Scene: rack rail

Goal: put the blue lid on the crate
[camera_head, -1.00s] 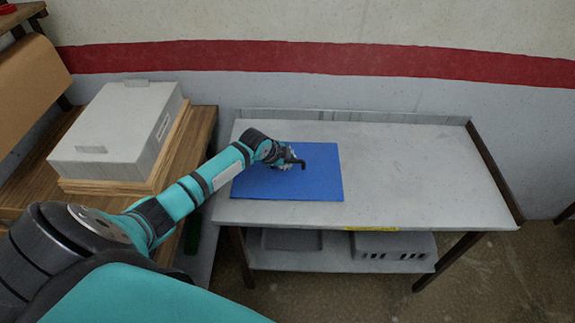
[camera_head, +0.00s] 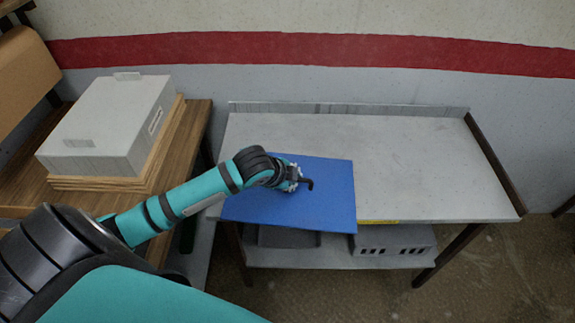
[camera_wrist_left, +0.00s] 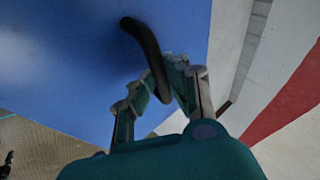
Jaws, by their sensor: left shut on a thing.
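The blue lid (camera_head: 325,208) is a flat blue panel with a dark handle (camera_wrist_left: 140,38) standing up from it. My left gripper (camera_head: 296,182) is over the lid's middle and shut on that handle; the fingers (camera_wrist_left: 156,84) close around it in the left wrist view. The lid is held above the grey table, slightly tilted, and reaches past its front edge. My right gripper is out of view.
The crate rests on wooden boards (camera_head: 100,184) on a brown wooden bench (camera_head: 190,130). The grey table (camera_head: 410,160) is clear at the right and has a low back ledge. Grey bins (camera_head: 390,244) sit on its lower shelf. A wall stands behind.

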